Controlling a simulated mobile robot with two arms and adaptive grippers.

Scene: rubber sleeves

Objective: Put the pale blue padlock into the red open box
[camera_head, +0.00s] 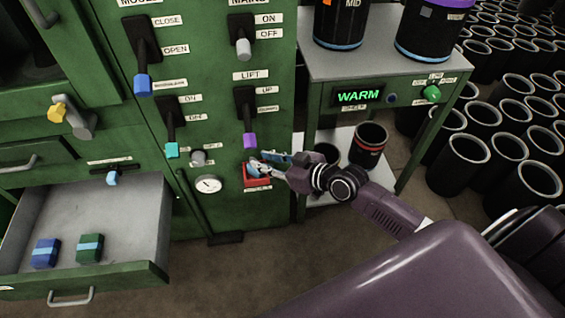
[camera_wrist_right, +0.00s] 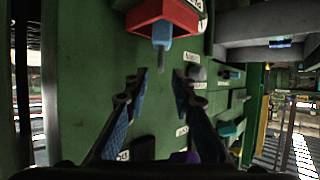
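The red open box (camera_head: 257,182) is fixed low on the green cabinet front, and its wall also shows at the top of the right wrist view (camera_wrist_right: 150,14). The pale blue padlock (camera_wrist_right: 162,32) is at the box's opening in that view, partly inside the red walls, with a thin grey part sticking out. In the head view my gripper largely hides it. My right gripper (camera_head: 265,163) is just above the box. In the wrist view its blue-padded fingers (camera_wrist_right: 160,78) are apart with nothing between them, clear of the padlock. My left gripper is not in view.
Levers with coloured handles and a gauge (camera_head: 208,185) crowd the panel. An open drawer (camera_head: 140,215) at left holds a blue block (camera_head: 46,252) and a green block (camera_head: 90,248). A grey stand (camera_head: 370,65) and many black cylinders are at right.

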